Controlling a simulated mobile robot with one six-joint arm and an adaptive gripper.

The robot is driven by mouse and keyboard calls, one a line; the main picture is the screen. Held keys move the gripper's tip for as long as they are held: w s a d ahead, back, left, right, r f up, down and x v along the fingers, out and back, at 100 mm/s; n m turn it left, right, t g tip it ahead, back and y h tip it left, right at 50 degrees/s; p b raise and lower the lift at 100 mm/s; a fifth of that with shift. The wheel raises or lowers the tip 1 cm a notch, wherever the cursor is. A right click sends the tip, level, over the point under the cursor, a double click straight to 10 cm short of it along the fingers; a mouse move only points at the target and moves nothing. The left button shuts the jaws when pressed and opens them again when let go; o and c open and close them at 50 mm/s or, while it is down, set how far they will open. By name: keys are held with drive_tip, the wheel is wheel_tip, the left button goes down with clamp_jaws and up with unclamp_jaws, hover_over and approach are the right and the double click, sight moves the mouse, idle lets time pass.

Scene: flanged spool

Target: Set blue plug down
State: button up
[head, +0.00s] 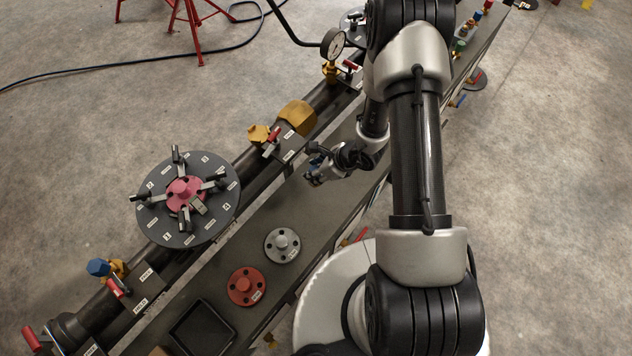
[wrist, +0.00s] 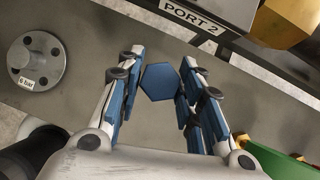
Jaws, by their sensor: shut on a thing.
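My gripper (head: 314,176) is above the grey bench top, right of the pipe. In the wrist view, my gripper (wrist: 161,88) is shut on the blue plug (wrist: 158,83), whose hexagonal face shows between the two blue-padded fingers. Its underside is hidden, so I cannot tell whether it touches the bench. In the head view the plug is hard to tell from the blue finger pads.
A grey flange (head: 282,245), red flange (head: 246,287) and black tray (head: 203,331) are on the bench (head: 330,215). A clamped round plate (head: 222,225) stands left. Another blue hexagonal piece (head: 98,267) sits at the pipe's lower left. A green object (wrist: 275,162) is near the gripper.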

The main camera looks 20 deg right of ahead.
drive_tip(key=shift+f+b, duration=0.6)
drive_tip(key=shift+f, duration=2.5)
drive_tip(key=shift+f, duration=0.2)
drive_tip(key=o, duration=1.2)
drive_tip(key=shift+r, duration=0.1)
drive_tip(key=shift+r, duration=0.1)
